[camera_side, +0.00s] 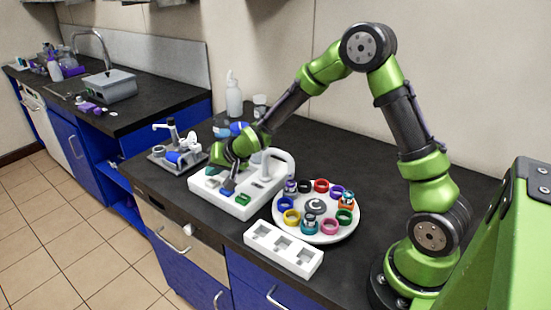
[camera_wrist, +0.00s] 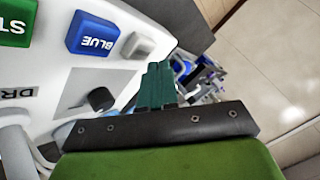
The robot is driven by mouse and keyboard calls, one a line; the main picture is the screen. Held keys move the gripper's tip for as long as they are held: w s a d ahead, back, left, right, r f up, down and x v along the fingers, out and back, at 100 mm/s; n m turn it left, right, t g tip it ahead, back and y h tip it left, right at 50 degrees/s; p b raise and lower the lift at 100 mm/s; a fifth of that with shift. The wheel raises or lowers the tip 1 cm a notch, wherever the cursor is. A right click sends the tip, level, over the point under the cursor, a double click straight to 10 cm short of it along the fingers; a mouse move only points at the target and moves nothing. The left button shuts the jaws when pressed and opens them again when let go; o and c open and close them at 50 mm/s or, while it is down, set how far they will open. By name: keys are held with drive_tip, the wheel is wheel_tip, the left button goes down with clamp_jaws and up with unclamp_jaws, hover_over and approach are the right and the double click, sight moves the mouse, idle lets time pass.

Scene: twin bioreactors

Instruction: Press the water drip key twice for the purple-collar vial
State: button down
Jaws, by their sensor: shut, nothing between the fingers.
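The white control unit (camera_side: 241,207) stands on the dark bench and also fills the upper left of the wrist view (camera_wrist: 45,65). In the wrist view a blue key (camera_wrist: 92,33) reads BLUE, with a plain grey key (camera_wrist: 137,45) beside it and a green key (camera_wrist: 14,22) partly cut off. A cropped label (camera_wrist: 17,92) shows "DR"; no water key can be read. My gripper (camera_side: 228,192) is shut and empty, pointing down over the unit's left part; its fingers (camera_wrist: 158,84) are together near the grey key, contact unclear. A purple collar (camera_side: 337,191) sits on the round carousel (camera_side: 316,238).
The carousel holds several coloured collars, a few with vials. A white three-well rack (camera_side: 284,248) lies in front of it. A dark knob (camera_wrist: 100,99) rises from the unit. A small apparatus (camera_side: 178,153) and a white bottle (camera_side: 233,96) stand behind.

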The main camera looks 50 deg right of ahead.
sight(215, 182)
drive_tip(key=shift+f, duration=0.45)
drive_tip(key=shift+f, duration=0.4)
idle(0.6)
drive_tip(key=shift+r, duration=0.85)
drive_tip(key=shift+r, duration=0.1)
drive_tip(key=shift+r, duration=2.4)
drive_tip(key=shift+r, duration=0.1)
idle(0.6)
